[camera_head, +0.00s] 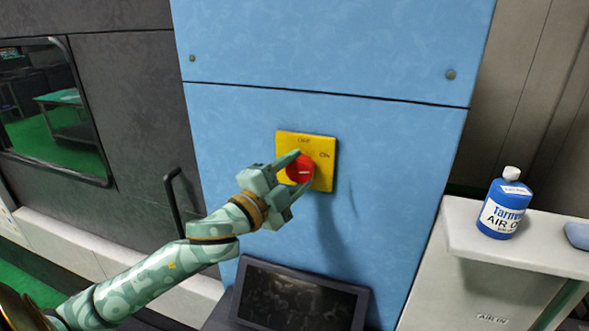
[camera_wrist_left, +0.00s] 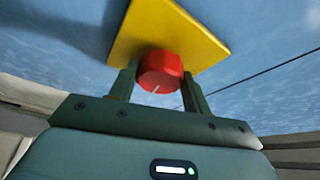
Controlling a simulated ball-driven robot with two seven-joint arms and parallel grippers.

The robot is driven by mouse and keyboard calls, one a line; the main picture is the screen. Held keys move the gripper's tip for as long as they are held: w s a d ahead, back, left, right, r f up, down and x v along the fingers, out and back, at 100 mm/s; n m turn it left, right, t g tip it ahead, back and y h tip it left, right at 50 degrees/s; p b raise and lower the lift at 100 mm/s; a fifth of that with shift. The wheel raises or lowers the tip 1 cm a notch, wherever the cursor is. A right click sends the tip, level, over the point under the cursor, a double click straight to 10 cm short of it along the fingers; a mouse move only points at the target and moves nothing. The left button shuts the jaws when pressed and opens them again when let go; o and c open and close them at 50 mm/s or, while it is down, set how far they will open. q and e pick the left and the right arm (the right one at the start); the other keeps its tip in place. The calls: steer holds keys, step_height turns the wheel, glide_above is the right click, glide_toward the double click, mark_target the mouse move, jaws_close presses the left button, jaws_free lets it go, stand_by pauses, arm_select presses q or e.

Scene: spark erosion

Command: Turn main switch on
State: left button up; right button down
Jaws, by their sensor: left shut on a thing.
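The main switch is a red round knob (camera_head: 300,169) on a yellow plate (camera_head: 322,171) fixed to the blue cabinet front. The plate carries lettering at its top and an "ON" mark at its upper right. My left gripper (camera_head: 303,168) is at the knob, with one finger on either side of it, shut on it. In the left wrist view the knob (camera_wrist_left: 160,72) sits between the two fingers, and a short white line shows on its face. The yellow plate (camera_wrist_left: 165,30) lies just behind it. My right gripper is not in view.
A dark screen (camera_head: 300,297) sits below the switch. A blue bottle (camera_head: 504,205) stands on a pale ledge (camera_head: 470,240) at the right. A dark door with a handle (camera_head: 176,200) and window is at the left. The blue panel (camera_head: 400,170) around the switch is clear.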

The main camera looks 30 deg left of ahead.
arm_select(q)
steer(key=shift+m+g, duration=0.4)
steer(key=shift+m, duration=0.8)
steer(key=o, duration=1)
steer(key=shift+w, duration=0.1)
steer(key=shift+c, duration=0.2)
